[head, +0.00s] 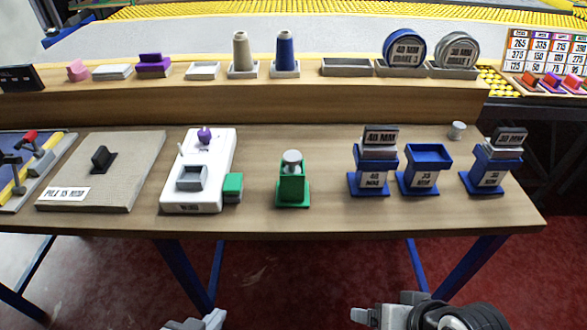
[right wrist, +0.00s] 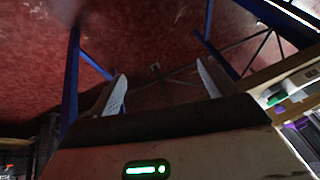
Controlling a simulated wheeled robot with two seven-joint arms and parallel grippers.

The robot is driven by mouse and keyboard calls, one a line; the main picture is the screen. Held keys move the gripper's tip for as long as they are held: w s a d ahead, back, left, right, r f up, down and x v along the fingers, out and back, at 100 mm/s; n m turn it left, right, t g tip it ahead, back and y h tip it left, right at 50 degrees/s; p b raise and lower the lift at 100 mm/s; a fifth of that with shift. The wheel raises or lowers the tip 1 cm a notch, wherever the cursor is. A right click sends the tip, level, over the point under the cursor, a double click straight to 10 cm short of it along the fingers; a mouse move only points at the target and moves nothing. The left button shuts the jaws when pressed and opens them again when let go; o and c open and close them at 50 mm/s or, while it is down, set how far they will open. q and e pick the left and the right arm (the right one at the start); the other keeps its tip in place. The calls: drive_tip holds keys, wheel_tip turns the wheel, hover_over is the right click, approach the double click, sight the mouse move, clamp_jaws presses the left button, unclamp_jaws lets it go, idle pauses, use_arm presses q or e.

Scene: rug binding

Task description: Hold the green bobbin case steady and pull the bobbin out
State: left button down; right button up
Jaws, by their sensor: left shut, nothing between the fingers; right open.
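The green bobbin case (head: 293,190) stands upright on the wooden table, near the middle of its front half. A silver bobbin (head: 292,157) sits in the top of the case, its round head showing above the green walls; its lower part is hidden. My left gripper (head: 204,321) is shut and empty at the bottom edge of the head view, below and in front of the table. My right gripper (right wrist: 162,90) is open and empty in the right wrist view, its two pale fingers apart over the red floor. Neither gripper touches the case or bobbin.
A white machine (head: 209,146) with a green block (head: 233,186) stands left of the case. Blue stands (head: 425,178) are to the right. A small silver spool (head: 457,131) lies farther back. The table (head: 330,215) is clear around the case; a raised shelf (head: 330,100) runs behind.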

drive_tip(key=w+a+m+y, duration=0.3)
drive_tip(key=w+a+m, duration=0.2)
drive_tip(key=w+m, duration=0.1)
drive_tip(key=m+t+y, duration=0.3)
drive_tip(key=m+y, duration=0.3)
drive_tip(key=m, duration=1.2)
approach(297, 187)
drive_tip(key=w+f, duration=0.1)
drive_tip(key=f, duration=0.1)
drive_tip(key=shift+w+a+f, duration=0.1)
drive_tip(key=shift+w+f, duration=0.15)
drive_tip(key=shift+w, duration=0.15)
drive_tip(key=shift+w+a+f+b, duration=0.2)
drive_tip(key=shift+w+a+b, duration=0.15)
drive_tip(key=shift+a+b, duration=0.15)
drive_tip(key=b+x, duration=0.3)
drive_tip(key=x, duration=0.1)
drive_tip(key=shift+w+a+f, duration=0.15)
drive_tip(key=shift+w+a, duration=0.65)
drive_tip(key=shift+a, duration=0.3)
use_arm(q)
drive_tip(key=shift+w+d+f, duration=0.3)
drive_tip(key=shift+f, duration=0.35)
use_arm(e)
drive_tip(key=shift+x, duration=0.95)
drive_tip(key=shift+f, duration=0.1)
drive_tip(key=shift+c, duration=0.3)
